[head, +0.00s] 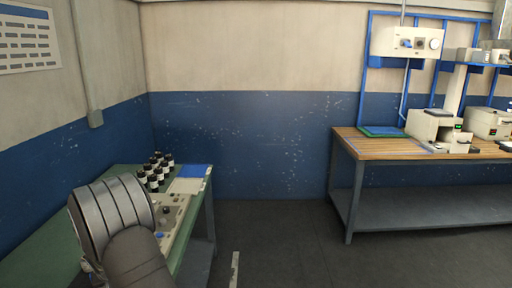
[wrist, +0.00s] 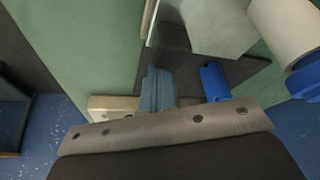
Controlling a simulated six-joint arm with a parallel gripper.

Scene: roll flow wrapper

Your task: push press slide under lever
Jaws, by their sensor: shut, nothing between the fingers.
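In the wrist view my gripper (wrist: 154,76) shows as two grey-blue fingers pressed together, with nothing between them. The fingers point over a dark grey plate (wrist: 178,52) on the green bench. A bright blue rounded handle (wrist: 213,82), perhaps the lever, stands just right of the fingers, apart from them in the picture. A pale metal block (wrist: 217,26) lies beyond it. I cannot tell which part is the press slide. In the head view my arm covers the near part of the bench, and my gripper is hidden there.
A cream roll (wrist: 286,28) on a blue holder stands at the right of the wrist view. Several dark bottles (head: 154,171) stand at the back of the green bench (head: 117,172). A wooden-topped bench (head: 385,149) with machines is at the right. The floor between is mostly clear.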

